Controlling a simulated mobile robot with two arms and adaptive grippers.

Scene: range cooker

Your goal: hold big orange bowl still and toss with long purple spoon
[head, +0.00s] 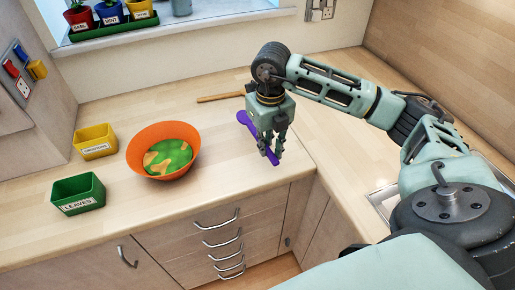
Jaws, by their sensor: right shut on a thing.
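The big orange bowl (137,163) stands upright on the wooden counter, left of centre. Green leaves and light tan pieces (168,157) lie in it. The long purple spoon (246,121) is in my right gripper (272,151), which is shut on it and points down. The spoon slants from upper left to lower right across the gripper. This gripper is to the right of the bowl and apart from it, near the counter's inner corner. My left gripper is not in view.
A yellow bin (95,142) and a green bin labelled LEAVES (78,194) stand left of the bowl. A wooden utensil (219,97) lies behind, near the wall. Potted herbs (110,14) stand on the windowsill. The counter between bowl and gripper is clear.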

